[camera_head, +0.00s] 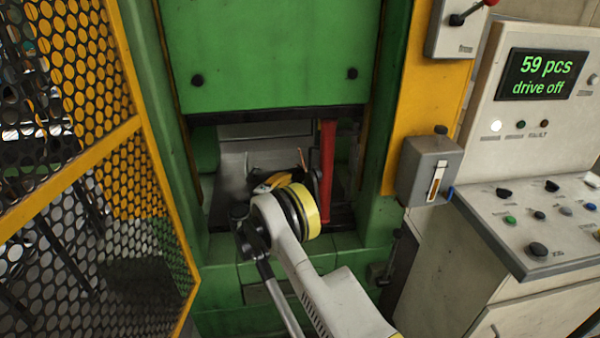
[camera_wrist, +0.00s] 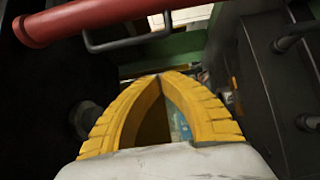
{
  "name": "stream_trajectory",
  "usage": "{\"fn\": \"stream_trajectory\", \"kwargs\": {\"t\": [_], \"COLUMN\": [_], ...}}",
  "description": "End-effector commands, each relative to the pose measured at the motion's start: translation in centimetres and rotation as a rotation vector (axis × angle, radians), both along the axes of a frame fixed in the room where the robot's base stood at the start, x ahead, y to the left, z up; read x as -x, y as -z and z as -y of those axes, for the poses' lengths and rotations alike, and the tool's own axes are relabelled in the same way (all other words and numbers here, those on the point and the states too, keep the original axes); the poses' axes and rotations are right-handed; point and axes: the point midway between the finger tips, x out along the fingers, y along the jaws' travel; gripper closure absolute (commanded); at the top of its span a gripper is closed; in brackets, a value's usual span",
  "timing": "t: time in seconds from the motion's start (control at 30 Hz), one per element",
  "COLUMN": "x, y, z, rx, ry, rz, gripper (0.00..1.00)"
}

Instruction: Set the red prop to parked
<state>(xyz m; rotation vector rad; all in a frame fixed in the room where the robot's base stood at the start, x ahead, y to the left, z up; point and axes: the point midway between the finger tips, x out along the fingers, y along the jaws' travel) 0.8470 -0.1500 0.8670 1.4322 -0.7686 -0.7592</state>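The red prop (camera_head: 328,172) stands upright at the right side of the green machine's opening, below the raised green door. In the wrist view the red bar (camera_wrist: 95,17) crosses the top left corner, apart from my fingers. My gripper (camera_head: 272,182) is inside the opening, to the left of the prop, and partly hidden behind my own wrist. In the wrist view its yellow fingers (camera_wrist: 168,76) meet at their tips with nothing held between them.
The green door (camera_head: 270,60) hangs above the opening. A yellow mesh guard (camera_head: 130,170) stands at left. A grey switch box (camera_head: 425,172) and a control console (camera_head: 545,225) are at right; its display (camera_head: 542,75) reads "59 pcs, drive off". Dark walls flank the fingers closely.

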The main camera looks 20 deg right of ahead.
Motion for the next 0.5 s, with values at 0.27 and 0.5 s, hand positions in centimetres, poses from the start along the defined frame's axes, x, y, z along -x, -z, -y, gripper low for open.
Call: {"fn": "stream_trajectory", "kwargs": {"t": [0.27, 0.5], "x": [0.0, -1.4], "y": [0.0, 0.2], "z": [0.1, 2.3], "rx": [-0.001, -0.002], "ry": [0.0, 0.003], "rz": [0.0, 0.0], "gripper": [1.0, 1.0]}}
